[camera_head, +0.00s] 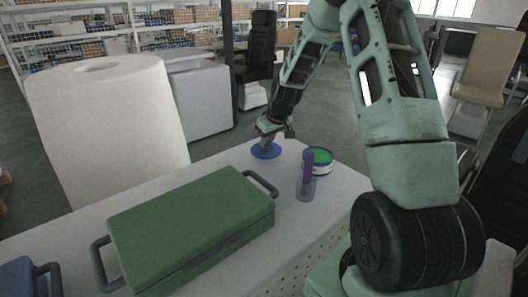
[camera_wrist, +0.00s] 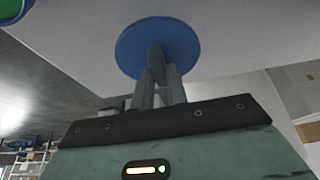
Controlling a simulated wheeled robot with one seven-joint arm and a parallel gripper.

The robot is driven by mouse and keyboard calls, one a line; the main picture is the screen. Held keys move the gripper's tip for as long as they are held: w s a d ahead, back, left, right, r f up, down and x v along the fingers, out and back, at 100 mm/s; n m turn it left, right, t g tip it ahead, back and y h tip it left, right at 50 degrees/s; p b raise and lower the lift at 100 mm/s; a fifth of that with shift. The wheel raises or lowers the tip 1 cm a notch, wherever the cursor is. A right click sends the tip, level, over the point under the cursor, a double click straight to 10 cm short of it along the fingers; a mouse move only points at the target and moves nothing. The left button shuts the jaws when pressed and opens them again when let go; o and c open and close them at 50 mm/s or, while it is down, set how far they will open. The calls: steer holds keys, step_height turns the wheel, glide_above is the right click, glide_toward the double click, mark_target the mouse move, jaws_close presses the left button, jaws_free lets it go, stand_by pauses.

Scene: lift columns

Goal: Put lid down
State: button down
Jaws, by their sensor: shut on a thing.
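A round blue lid (camera_head: 266,151) is at the far right part of the white table, beyond the green case. My gripper (camera_head: 268,140) is shut on the lid from above; in the wrist view its fingers (camera_wrist: 158,80) meet at the middle of the lid (camera_wrist: 150,42). The lid looks flat and at or very near the table top; I cannot tell if it touches. An open can (camera_head: 318,160) with a blue rim and green contents stands to the right of the lid. A part of it shows at the upper left of the wrist view (camera_wrist: 12,10).
A grey cylinder with a purple top (camera_head: 307,180) stands in front of the can. A green case (camera_head: 190,230) with grey handles fills the middle of the table (camera_head: 95,215). A blue case (camera_head: 18,278) is at lower left. A big white roll (camera_head: 110,120) stands behind.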

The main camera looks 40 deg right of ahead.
mark_target(268, 150)
steer(key=shift+f, duration=2.1)
steer(key=shift+f, duration=0.2)
steer(key=c, duration=1.4)
jaws_free()
steer(key=shift+r, duration=0.1)
steer(key=shift+r, duration=0.1)
